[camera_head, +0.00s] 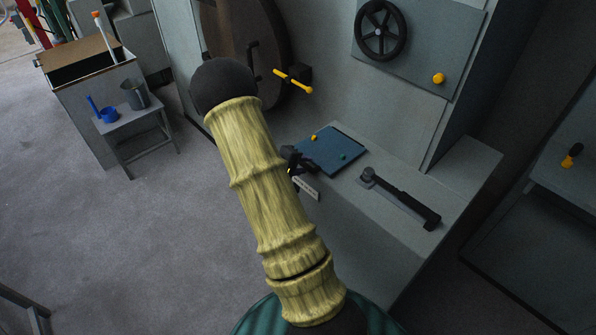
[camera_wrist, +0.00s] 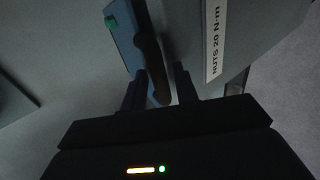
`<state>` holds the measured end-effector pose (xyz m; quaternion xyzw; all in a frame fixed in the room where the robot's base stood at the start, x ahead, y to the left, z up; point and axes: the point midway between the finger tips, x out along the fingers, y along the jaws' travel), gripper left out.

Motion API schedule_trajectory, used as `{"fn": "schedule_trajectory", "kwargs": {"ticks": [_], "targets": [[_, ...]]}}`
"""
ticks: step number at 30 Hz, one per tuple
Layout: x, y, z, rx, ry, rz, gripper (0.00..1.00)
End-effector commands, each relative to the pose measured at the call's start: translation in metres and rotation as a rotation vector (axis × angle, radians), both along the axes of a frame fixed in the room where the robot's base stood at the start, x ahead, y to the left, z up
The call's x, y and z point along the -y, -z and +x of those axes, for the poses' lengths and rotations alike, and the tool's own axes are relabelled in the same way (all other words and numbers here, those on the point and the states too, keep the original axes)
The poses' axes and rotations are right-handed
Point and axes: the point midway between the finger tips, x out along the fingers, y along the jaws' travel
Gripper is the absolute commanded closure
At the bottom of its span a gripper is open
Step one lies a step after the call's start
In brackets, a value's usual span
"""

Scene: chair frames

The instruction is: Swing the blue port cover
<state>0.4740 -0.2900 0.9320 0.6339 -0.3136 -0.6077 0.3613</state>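The blue port cover (camera_head: 333,150) is a flat blue plate lying on top of the grey bench, with a yellow knob and a green knob on it. In the wrist view the blue cover (camera_wrist: 128,42) shows at a steep angle, with the green knob at its corner. A dark curved handle (camera_wrist: 149,52) stands at its edge. My gripper (camera_head: 289,162) is at the cover's left edge, partly hidden by my arm. In the wrist view my gripper (camera_wrist: 160,72) has its fingers apart, with the handle between them. A gap shows beside the right finger; contact at the left finger is unclear.
A dark wrench-like tool (camera_head: 402,198) lies on the bench to the right of the cover. A white label (camera_wrist: 214,45) reads "NUTS 20 N·m". Behind stand a round hatch with a yellow lever (camera_head: 292,81) and a handwheel (camera_head: 380,30). Open floor lies left.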

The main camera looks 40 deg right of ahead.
Motion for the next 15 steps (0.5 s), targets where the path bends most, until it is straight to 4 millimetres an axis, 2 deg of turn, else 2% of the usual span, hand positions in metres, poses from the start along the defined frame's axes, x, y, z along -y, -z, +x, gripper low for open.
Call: {"fn": "schedule_trajectory", "kwargs": {"ticks": [1,4,15], "targets": [[-0.001,-0.0017,0.0003,0.0,-0.001,0.0,0.81],[-0.0011,-0.0017,0.0003,0.0,-0.001,0.001,1.0],[-0.002,0.0061,0.0005,-0.002,-0.002,0.002,1.0]]}}
